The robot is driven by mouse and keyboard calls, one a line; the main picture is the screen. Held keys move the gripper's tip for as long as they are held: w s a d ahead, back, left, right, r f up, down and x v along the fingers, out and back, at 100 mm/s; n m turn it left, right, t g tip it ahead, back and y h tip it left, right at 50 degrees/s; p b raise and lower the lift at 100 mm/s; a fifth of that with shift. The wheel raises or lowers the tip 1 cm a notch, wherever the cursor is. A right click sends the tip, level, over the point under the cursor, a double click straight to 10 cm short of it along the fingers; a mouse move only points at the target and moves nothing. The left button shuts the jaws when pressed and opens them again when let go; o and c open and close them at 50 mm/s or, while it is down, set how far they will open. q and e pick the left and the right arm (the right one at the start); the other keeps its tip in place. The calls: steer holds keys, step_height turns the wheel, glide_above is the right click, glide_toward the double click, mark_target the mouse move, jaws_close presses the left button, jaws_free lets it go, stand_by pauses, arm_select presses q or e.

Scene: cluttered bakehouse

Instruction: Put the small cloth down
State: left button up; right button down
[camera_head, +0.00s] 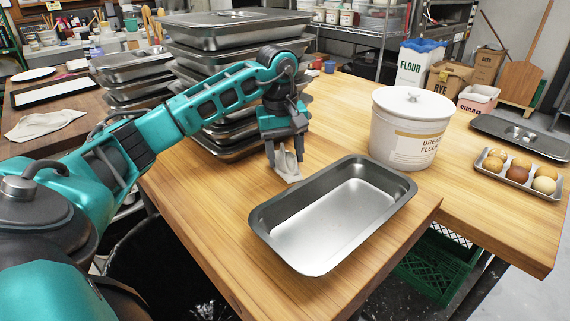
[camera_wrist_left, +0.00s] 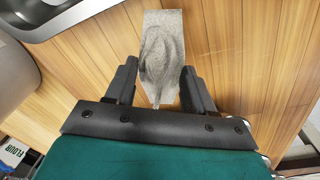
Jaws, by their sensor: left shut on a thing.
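The small cloth (camera_head: 292,176) is light grey and hangs from my left gripper (camera_head: 285,160) in the head view. Its lower end is at or just above the wooden table top (camera_head: 222,194); I cannot tell whether it touches. In the left wrist view the cloth (camera_wrist_left: 161,50) spreads out beyond the fingertips, with its bunched part between the two fingers of the left gripper (camera_wrist_left: 158,82). The left gripper is shut on the cloth. My right gripper is not in view.
An empty metal pan (camera_head: 330,218) lies just right of the cloth. A white flour tub (camera_head: 411,115) stands behind it. Stacked metal pans (camera_head: 235,33) rise behind my left arm. Another cloth (camera_head: 45,124) lies on the left table. Bare wood lies in front of the gripper.

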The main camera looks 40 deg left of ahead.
mark_target(281, 154)
arm_select(q)
steer(key=shift+f, duration=1.4)
steer(key=shift+f, duration=0.15)
steer(key=o, duration=0.9)
steer(key=shift+o, duration=0.2)
steer(key=r, duration=0.8)
steer(key=s+r+p, duration=0.1)
steer(key=r, duration=0.3)
steer(key=shift+a+r, duration=0.15)
